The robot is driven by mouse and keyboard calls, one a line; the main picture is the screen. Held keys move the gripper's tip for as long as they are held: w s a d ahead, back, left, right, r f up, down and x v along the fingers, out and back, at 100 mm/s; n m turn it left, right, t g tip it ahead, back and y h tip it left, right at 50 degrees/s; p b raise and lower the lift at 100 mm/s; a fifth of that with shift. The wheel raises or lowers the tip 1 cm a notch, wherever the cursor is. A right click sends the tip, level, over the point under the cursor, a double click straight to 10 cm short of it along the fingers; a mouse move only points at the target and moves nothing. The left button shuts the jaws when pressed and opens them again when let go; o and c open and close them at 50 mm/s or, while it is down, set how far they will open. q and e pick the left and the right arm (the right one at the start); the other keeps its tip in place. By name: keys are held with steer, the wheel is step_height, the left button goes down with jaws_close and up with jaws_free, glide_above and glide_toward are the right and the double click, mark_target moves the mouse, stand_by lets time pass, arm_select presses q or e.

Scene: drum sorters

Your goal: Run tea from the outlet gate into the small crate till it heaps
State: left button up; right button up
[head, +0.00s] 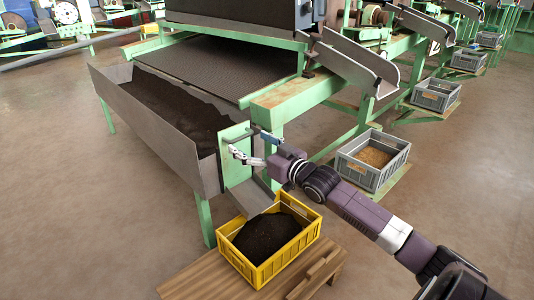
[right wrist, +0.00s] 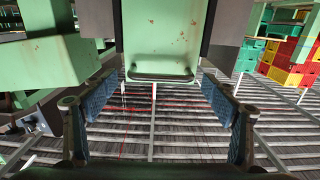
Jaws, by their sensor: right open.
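A long grey trough (head: 160,135) holds a bed of dark tea (head: 178,108). A green outlet gate (head: 234,143) stands at its near right end, above a short grey chute (head: 250,197). The gate's plate and bar handle (right wrist: 160,77) fill the top middle of the right wrist view. The small yellow crate (head: 262,272) sits under the chute, with a dark mound of tea (head: 267,236) inside. I cannot tell whether tea is falling. My right gripper (head: 250,147) is open at the gate; its fingers (right wrist: 158,98) stand either side below the handle, apart from it. My left gripper is out of view.
The crate stands on a slatted wooden bench (head: 205,278). A grey crate (head: 372,160) with brown tea stands to the right, and more grey crates (head: 436,95) stand beyond under metal chutes. Green machine legs (head: 270,140) are close to my right arm. The floor at left is clear.

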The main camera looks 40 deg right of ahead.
steer(key=s, duration=0.8)
steer(key=shift+s+d, duration=0.2)
steer(key=shift+d, duration=0.1)
